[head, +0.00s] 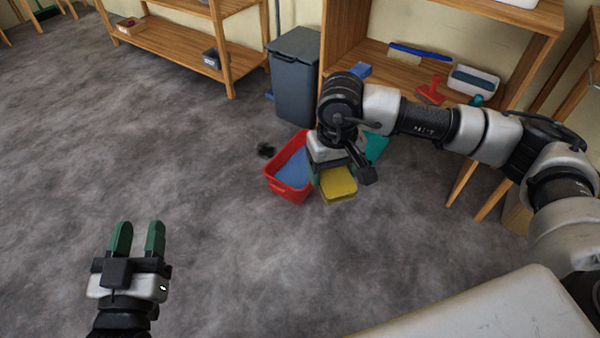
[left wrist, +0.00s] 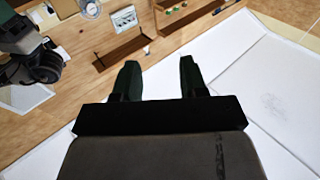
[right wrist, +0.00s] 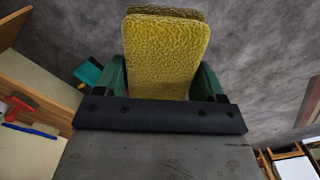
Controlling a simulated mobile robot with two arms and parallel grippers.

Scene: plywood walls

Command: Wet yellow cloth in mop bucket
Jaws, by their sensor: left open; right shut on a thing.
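The yellow cloth (head: 338,184) is held in my right gripper (head: 330,178), above the floor and just right of the red mop bucket. It also shows in the right wrist view (right wrist: 165,55), folded, between the green fingers of my right gripper (right wrist: 165,80). The red mop bucket (head: 288,190) stands on the grey floor with blue water in it; its right side is partly hidden by my right arm. My left gripper (head: 137,238) is open and empty over the floor at the lower left. It also shows in the left wrist view (left wrist: 160,80).
A grey bin (head: 295,80) stands behind the bucket. A teal object (head: 376,148) is right of the bucket. A wooden shelf (head: 400,75) behind holds brushes and a red tool (head: 432,91). The floor at left is clear.

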